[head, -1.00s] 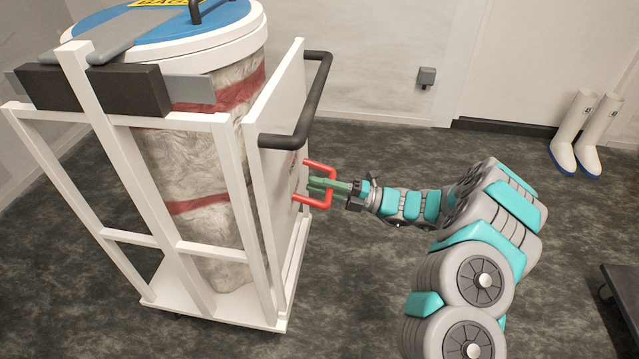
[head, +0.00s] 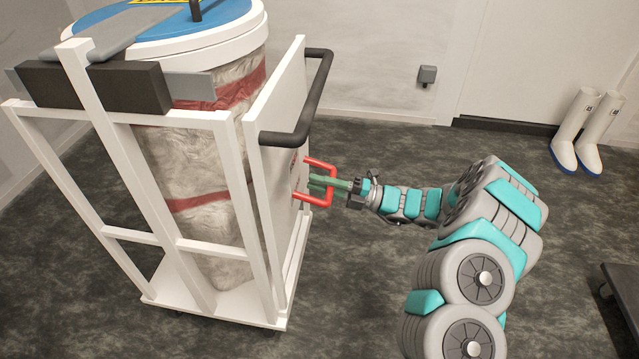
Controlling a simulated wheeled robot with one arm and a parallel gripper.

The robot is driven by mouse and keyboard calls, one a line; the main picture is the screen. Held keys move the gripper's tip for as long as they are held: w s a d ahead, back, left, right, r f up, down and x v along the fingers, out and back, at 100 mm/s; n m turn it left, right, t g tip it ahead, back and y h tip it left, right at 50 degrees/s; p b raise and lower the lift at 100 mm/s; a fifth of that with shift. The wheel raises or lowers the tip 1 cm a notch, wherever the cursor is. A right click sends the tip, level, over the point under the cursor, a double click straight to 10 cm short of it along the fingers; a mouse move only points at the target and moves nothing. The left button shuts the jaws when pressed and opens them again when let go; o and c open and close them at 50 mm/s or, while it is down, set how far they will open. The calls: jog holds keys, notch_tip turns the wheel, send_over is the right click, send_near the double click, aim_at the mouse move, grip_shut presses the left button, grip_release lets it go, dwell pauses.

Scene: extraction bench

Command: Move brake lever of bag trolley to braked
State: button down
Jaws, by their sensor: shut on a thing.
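The bag trolley (head: 250,185) is a white frame on a low base, at the left of the head view. A red U-shaped brake lever (head: 330,190) sticks out from its right side panel, below the black push handle (head: 322,95). My gripper (head: 331,184) reaches in from the right, with its green fingers at the lever's outer bar. It is shut on the lever. The lever's pivot and any brake markings are too small or hidden to read.
A tall bag (head: 195,180) with red bands stands inside the trolley under a blue and white lid (head: 170,32). White boots (head: 585,135) stand by the wall at the right. A dark low platform (head: 620,285) is at the right edge. The floor between is clear.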

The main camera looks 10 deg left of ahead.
jog(key=c, duration=0.8)
grip_release()
jog(key=shift+o, duration=0.2)
jog(key=v, duration=0.7)
jog(key=shift+d, duration=0.4)
jog(key=shift+c, duration=0.4)
